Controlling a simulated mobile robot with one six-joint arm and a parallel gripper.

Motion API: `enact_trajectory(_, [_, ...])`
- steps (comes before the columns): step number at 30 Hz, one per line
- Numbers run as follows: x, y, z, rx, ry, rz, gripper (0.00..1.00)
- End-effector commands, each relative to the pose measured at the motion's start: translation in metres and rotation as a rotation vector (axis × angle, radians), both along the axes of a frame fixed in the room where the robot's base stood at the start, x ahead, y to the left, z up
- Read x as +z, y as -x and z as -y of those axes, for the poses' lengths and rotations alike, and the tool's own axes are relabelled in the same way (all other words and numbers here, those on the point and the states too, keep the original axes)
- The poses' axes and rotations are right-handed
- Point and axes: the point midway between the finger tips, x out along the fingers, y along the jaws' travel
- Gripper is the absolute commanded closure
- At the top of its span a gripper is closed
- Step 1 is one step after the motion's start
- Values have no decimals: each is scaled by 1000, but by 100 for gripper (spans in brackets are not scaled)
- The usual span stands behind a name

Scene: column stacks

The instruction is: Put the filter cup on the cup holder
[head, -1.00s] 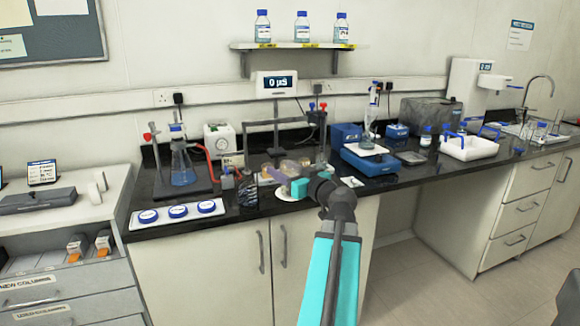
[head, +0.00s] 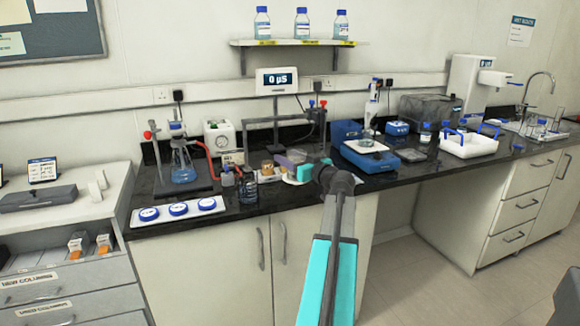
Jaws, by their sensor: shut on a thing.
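My gripper (head: 296,168) is at the end of my turquoise arm, over the middle of the black bench. It is shut on a small pale round thing (head: 291,179), which I take to be the filter cup. The jaws and wrist hide most of it, and its tilt cannot be told. I cannot clearly pick out the cup holder. A pale strip with small tan pieces (head: 267,168) lies just left of my gripper, and a dark stand frame (head: 277,125) rises behind it.
A flask on a dark stand (head: 183,168) and a white tray with blue-rimmed discs (head: 178,211) are at left. A small dark glass vessel (head: 249,188) stands left of my gripper. A blue balance (head: 367,152) is at right, with a white rack (head: 468,146) beyond it.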

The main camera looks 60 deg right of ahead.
Motion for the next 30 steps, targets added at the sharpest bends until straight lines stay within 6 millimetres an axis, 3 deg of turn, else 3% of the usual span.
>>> enact_trajectory(16, [-3, -4, 7, 1, 0, 0, 72])
enact_trajectory(30, [-36, -4, 7, 1, 0, 1, 72])
